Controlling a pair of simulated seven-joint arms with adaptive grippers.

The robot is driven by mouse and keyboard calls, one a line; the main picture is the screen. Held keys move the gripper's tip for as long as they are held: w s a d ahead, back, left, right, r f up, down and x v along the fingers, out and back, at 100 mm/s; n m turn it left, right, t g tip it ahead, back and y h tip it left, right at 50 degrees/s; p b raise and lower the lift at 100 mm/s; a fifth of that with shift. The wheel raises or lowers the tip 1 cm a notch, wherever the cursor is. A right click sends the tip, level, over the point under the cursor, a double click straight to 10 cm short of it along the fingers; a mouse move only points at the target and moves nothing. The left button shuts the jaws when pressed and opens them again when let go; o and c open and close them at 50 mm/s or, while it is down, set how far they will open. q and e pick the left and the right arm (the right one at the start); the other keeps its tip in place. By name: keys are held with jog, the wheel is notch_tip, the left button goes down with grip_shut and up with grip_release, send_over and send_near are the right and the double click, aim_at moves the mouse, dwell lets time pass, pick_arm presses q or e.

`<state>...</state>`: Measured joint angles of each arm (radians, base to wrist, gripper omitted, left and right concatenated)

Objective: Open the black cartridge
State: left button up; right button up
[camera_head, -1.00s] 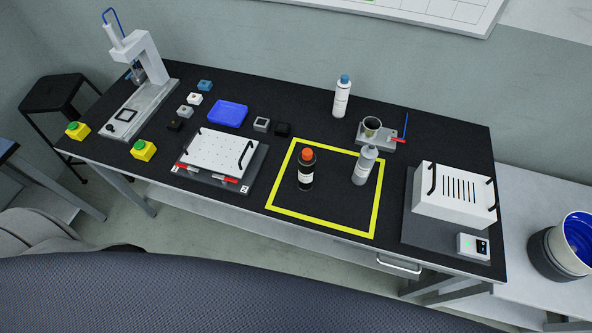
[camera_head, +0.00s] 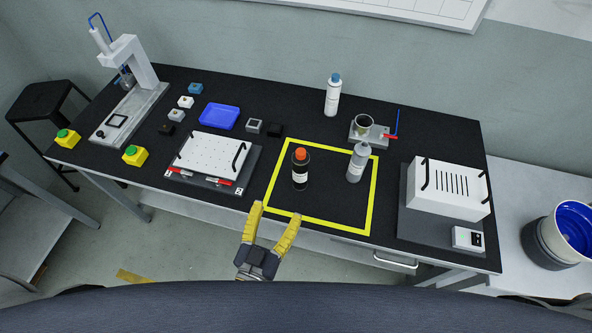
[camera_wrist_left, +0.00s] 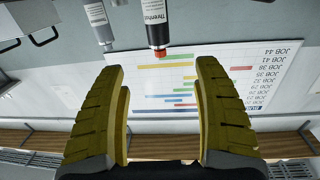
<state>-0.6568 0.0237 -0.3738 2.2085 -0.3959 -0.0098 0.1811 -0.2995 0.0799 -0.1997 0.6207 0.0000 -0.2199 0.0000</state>
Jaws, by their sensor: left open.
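A small black block (camera_head: 274,130) sits on the black table behind the yellow-taped square, next to a grey block with a dark top. Another small dark block (camera_head: 166,129) lies at the front of a row of small blocks further left. I cannot tell which of them is the black cartridge, or whether it is open. My left gripper (camera_head: 276,212) has yellow fingers and is open and empty. It appears in front of the table's front edge, apart from both blocks. Its spread fingers also show in the left wrist view (camera_wrist_left: 162,70). My right gripper is not in view.
A dark bottle with an orange cap (camera_head: 300,170) and a grey bottle (camera_head: 356,163) stand within the yellow square (camera_head: 318,226). A white perforated plate (camera_head: 212,153), blue tray (camera_head: 219,116), white slotted box (camera_head: 449,188) and press (camera_head: 128,92) stand around.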

aim_at(298, 168)
pick_arm(q)
jog(key=x, duration=1.7)
jog(key=shift+d+f, duration=0.15)
jog(key=shift+f, duration=0.1)
grip_shut()
